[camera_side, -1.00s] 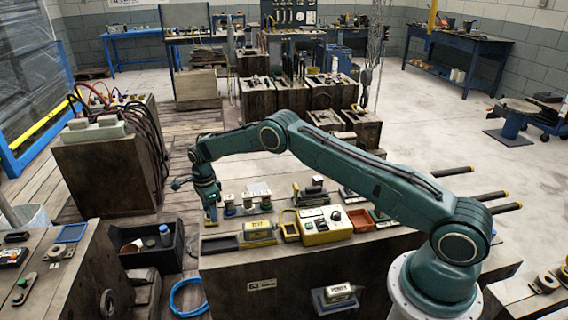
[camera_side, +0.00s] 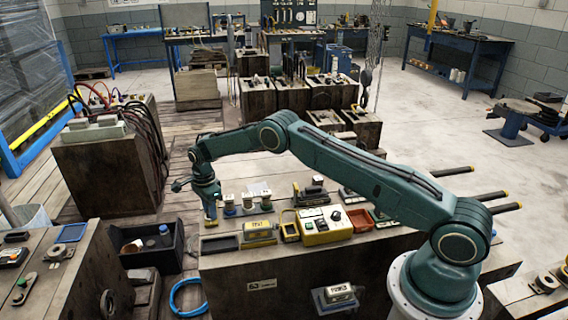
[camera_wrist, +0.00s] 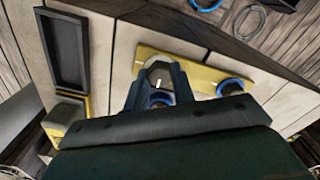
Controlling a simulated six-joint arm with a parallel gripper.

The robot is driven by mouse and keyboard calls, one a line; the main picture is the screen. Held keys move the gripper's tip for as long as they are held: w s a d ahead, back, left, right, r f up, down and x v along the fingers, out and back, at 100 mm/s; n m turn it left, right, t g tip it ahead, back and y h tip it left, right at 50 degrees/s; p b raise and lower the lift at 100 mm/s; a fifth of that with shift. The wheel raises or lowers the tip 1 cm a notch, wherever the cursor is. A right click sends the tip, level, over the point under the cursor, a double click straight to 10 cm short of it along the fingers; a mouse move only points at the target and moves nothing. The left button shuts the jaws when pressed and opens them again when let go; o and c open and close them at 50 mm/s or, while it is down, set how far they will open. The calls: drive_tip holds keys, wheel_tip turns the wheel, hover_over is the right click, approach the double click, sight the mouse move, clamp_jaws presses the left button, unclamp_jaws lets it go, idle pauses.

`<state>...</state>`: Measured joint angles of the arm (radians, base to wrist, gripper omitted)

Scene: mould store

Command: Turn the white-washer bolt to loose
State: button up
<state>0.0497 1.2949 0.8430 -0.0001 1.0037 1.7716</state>
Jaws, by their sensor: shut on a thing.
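My gripper (camera_side: 210,214) points down at the left end of the row of small fittings on the bench. In the wrist view my gripper (camera_wrist: 159,76) is shut on a bolt (camera_wrist: 157,70) with a pale, hexagonal outline, at one end of a yellow plate (camera_wrist: 195,70). The bolt stands in the plate, and the fingers hide its sides. A small white mark shows between the fingers. A blue ring (camera_wrist: 160,100) shows nearer the palm. Another blue-ringed fitting (camera_wrist: 230,87) sits farther right on the plate, apart from my gripper.
A dark empty tray (camera_wrist: 65,50) lies left in the wrist view. On the bench, a yellow labelled block (camera_side: 260,230) and a yellow control box (camera_side: 325,226) stand to the right of my gripper. A black bin (camera_side: 130,235) stands to the left, off the bench.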

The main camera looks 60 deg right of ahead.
drive_tip(key=n, duration=0.8)
drive_tip(key=shift+n, duration=0.3)
drive_tip(key=n, duration=0.4)
drive_tip(key=shift+n, duration=0.3)
drive_tip(key=n, duration=0.4)
drive_tip(key=shift+f, duration=0.1)
drive_tip(key=n, duration=0.8)
drive_tip(key=shift+s+f+n, duration=0.1)
drive_tip(key=shift+n, duration=0.2)
drive_tip(key=n, duration=0.4)
drive_tip(key=shift+n, duration=2.2)
